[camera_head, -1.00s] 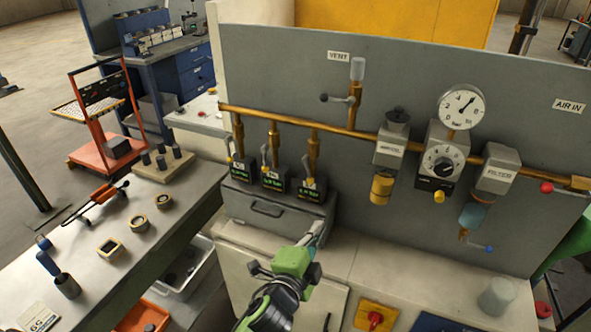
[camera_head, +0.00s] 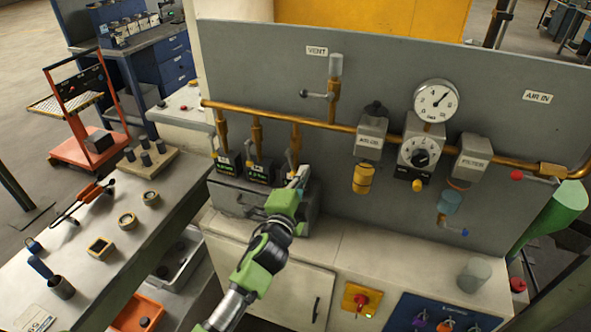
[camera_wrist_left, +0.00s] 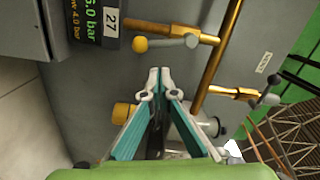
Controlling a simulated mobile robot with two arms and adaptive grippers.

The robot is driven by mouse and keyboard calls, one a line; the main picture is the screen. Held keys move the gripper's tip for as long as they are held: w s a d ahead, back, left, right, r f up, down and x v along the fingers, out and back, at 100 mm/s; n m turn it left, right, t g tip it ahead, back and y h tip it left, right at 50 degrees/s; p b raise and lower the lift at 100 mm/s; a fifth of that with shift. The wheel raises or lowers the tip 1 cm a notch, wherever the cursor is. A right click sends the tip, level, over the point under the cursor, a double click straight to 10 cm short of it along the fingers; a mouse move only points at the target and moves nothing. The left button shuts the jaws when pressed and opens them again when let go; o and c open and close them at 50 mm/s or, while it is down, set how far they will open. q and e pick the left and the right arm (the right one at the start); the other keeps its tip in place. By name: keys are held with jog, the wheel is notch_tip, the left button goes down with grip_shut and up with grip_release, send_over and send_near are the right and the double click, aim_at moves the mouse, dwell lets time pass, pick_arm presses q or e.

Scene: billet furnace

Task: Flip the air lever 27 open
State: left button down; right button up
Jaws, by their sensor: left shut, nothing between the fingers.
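The air lever 27 (camera_wrist_left: 165,43) shows in the left wrist view as a grey handle with a yellow ball end on a brass pipe. Beside it is a black display box (camera_wrist_left: 93,20) labelled 27, with green text reading 6.0 bar and, below it, 4.0 bar. My left gripper (camera_wrist_left: 160,76) is shut and empty, its tips pointing toward the lever with a gap in the picture. In the head view, my left gripper (camera_head: 300,177) is in front of the rightmost of three display boxes and hides most of it. My right gripper is not in view.
Brass pipework (camera_head: 340,126) runs along the grey panel. A pressure gauge (camera_head: 436,101), regulator (camera_head: 419,152) and filter (camera_head: 469,160) are to the right. Two other display boxes (camera_head: 227,166) are to the left. A grey drawer box (camera_head: 235,200) is below them.

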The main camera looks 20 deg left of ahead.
aim_at(291, 174)
pick_arm(q)
jog(key=shift+w+a+f, duration=0.1)
jog(key=shift+a+f, duration=0.05)
jog(key=shift+a, duration=0.45)
jog(key=shift+w+a+f, duration=0.1)
jog(key=shift+a+f, duration=0.05)
jog(key=shift+a, duration=0.4)
jog(key=shift+a+f+m, duration=0.3)
jog(key=shift+a+m, duration=0.35)
jog(key=shift+m, duration=0.05)
jog(key=shift+w+a+m, duration=0.1)
jog(key=shift+a+m, duration=0.2)
jog(key=shift+m, duration=0.6)
